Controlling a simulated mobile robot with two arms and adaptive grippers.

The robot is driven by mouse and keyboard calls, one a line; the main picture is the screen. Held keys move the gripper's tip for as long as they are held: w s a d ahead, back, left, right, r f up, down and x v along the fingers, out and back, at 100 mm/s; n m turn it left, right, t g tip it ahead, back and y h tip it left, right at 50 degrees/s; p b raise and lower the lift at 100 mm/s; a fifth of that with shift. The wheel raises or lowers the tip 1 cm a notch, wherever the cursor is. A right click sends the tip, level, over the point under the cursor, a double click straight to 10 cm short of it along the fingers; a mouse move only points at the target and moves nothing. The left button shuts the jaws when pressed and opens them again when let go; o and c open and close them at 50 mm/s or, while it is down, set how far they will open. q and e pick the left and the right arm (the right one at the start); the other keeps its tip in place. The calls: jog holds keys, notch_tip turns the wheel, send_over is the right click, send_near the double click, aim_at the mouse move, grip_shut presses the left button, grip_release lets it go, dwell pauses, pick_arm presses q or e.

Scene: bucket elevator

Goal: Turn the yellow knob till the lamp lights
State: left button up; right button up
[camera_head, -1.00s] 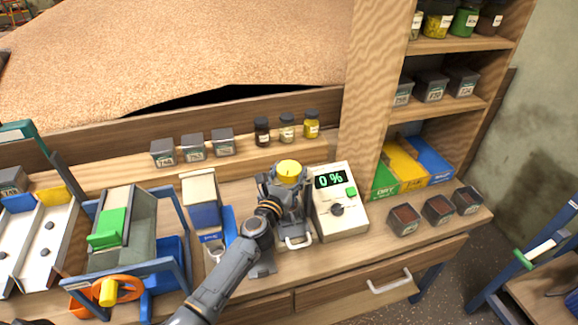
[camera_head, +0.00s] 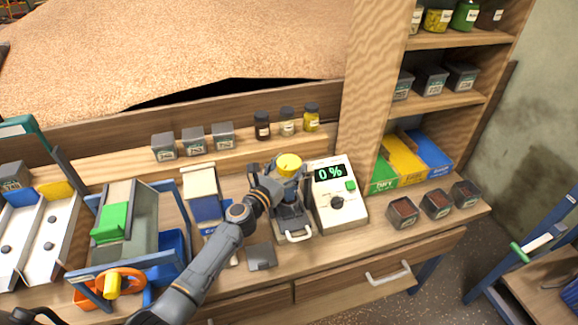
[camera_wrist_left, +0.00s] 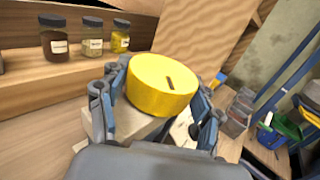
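The yellow knob (camera_head: 289,164) is a short round cylinder with a dark slot mark on its top. It stands at the middle of the bench, just left of the white meter box (camera_head: 338,222). My left gripper (camera_head: 279,171) is at the knob. In the left wrist view the knob (camera_wrist_left: 160,86) lies between the two spread fingers (camera_wrist_left: 163,95), with one on each side. The fingers look open, with small gaps beside the knob. The meter display (camera_head: 330,172) reads 0 %. I cannot make out a lit lamp. My right gripper is not in view.
Three jars (camera_head: 287,122) and several dark boxes (camera_head: 193,141) stand on the ledge behind. A blue and white container (camera_head: 204,195) is left of my arm. An orange handwheel (camera_head: 128,279) with a yellow handle is at the lower left. Dark bins (camera_head: 403,212) stand right of the meter.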

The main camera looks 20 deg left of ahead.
pick_arm(q)
jog(key=shift+o, duration=1.3)
jog(key=v, duration=1.2)
